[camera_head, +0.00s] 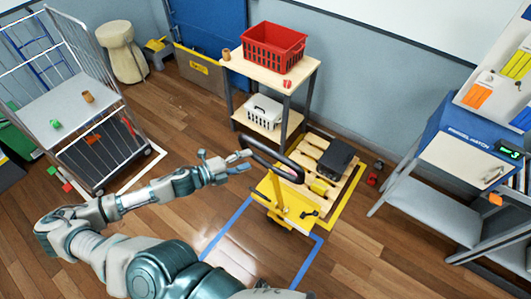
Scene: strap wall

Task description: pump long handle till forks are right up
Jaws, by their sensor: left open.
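A yellow pallet jack (284,197) stands on the wood floor, within a blue tape outline. Its long handle has a dark loop grip (272,154) that leans up toward the left. A wooden pallet (322,158) lies beyond it, inside yellow tape, with a black case (336,156) on top. The forks are hidden, so their height cannot be told. My left gripper (243,160) is open at the left end of the loop grip. Whether it touches the grip cannot be told. My right gripper is not in view.
A wooden-topped stand (285,77) with a red crate (273,47) and a white basket (263,112) is behind the jack. A wire cage cart (65,100) is at left, a grey bench (433,208) at right. Floor at the lower right is clear.

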